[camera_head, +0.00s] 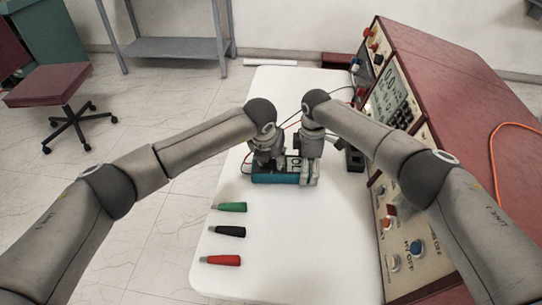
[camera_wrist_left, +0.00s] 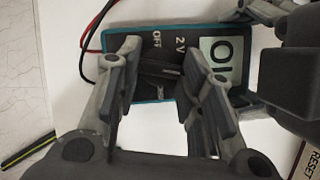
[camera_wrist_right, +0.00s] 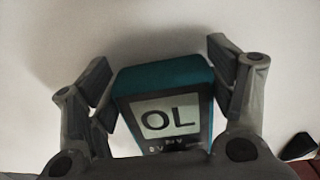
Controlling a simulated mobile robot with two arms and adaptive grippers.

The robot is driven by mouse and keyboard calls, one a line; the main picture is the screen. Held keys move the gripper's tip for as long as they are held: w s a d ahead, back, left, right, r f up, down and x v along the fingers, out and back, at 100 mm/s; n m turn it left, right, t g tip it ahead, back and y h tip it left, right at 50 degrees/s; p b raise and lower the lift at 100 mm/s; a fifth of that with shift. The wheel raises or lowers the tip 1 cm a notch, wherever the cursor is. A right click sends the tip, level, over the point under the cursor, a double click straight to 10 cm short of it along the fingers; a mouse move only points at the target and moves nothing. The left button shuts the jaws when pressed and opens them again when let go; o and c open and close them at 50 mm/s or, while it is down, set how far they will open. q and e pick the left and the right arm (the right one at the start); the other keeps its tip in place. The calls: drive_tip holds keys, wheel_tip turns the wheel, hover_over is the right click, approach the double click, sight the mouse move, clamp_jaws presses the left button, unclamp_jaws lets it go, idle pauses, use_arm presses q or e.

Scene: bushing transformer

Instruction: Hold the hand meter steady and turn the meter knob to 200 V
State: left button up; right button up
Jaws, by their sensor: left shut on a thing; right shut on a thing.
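The teal hand meter (camera_head: 272,179) lies on the white table under both hands; its display reads "OL" in the right wrist view (camera_wrist_right: 168,117). My right gripper (camera_head: 308,176) is shut on the meter's display end, a finger at each side. My left gripper (camera_head: 266,163) is over the dial end, shut on the dark meter knob (camera_wrist_left: 163,75), which shows between its fingers in the left wrist view. "OFF" and "2 V" marks show beside the knob. The fingers hide other marks, and I cannot tell where the knob points.
Green (camera_head: 231,207), black (camera_head: 228,231) and red (camera_head: 221,260) handled pieces lie at the table's front left. A red instrument console (camera_head: 405,120) stands along the right side. Red and black leads (camera_wrist_left: 92,38) run from the meter. The front table is mostly clear.

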use_arm(q)
drive_tip(key=shift+a+m, duration=0.1)
drive_tip(key=shift+m, duration=0.2)
drive_tip(key=shift+w+a+m+g+h, duration=0.1)
drive_tip(key=shift+m+g+h, duration=0.25)
drive_tip(key=shift+m, duration=0.95)
drive_tip(key=shift+w+a+m+g+h, duration=0.15)
drive_tip(key=shift+m+h, duration=0.4)
drive_tip(key=shift+m, duration=0.75)
drive_tip(key=shift+s, duration=0.1)
drive_tip(key=o, duration=1)
drive_tip(key=shift+d, duration=0.1)
drive_tip(key=shift+r, duration=0.1)
drive_tip(key=v, duration=1.2)
